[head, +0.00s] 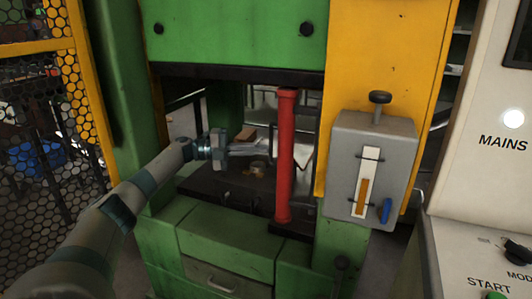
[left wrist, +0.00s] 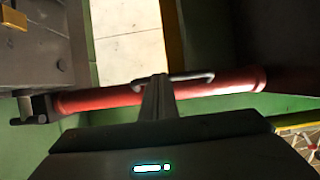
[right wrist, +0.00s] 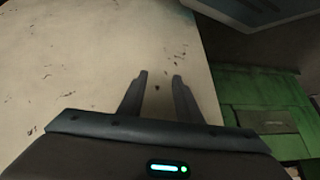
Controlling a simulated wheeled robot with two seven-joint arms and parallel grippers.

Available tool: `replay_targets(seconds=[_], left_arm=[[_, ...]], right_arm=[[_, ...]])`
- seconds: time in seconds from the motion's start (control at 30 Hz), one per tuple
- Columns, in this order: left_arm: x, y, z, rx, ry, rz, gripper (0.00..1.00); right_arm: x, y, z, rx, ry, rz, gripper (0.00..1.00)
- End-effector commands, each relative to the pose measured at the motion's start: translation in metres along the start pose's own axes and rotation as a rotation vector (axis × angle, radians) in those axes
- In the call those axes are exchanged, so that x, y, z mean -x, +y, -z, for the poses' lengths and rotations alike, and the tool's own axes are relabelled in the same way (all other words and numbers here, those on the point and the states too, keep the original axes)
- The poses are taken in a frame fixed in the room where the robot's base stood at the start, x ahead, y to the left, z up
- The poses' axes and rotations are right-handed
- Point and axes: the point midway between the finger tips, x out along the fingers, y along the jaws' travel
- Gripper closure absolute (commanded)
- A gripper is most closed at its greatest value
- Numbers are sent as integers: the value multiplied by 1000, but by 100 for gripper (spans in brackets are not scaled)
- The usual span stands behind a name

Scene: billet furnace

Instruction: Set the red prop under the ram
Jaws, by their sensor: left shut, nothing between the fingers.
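The red prop (head: 285,155) stands upright at the right side of the press opening. Its foot is on the dark bed and its top is at the underside of the ram's dark plate (head: 235,75); I cannot tell whether they touch. It spans the left wrist view (left wrist: 215,86), with a grey handle (left wrist: 192,77) on it. My left gripper (head: 268,149) reaches into the opening from the left, shut and empty. Its fingertips (left wrist: 158,78) are close to the prop and handle. My right gripper (right wrist: 160,76) is open and empty, outside the head view.
A grey box (head: 372,165) with a lever hangs on the yellow panel at the right. The control console (head: 470,250) stands further right. A yellow-framed mesh guard (head: 85,90) is at the left.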

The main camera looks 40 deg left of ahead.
Motion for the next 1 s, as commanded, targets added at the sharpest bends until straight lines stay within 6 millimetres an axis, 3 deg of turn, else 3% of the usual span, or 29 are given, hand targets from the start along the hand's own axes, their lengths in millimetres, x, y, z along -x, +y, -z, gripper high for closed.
replay_targets(seconds=[0.57, 0.77, 1.0], left_arm=[[5, 0, -1, 0, -4, 1, 100], [22, 0, -1, 0, -5, 1, 100], [63, 1, -1, 1, -6, 0, 100]], right_arm=[[0, 0, 0, 0, 2, 1, 69], [-2, -1, 1, -1, 11, 5, 69], [-4, -6, 6, -3, 45, 19, 69]])
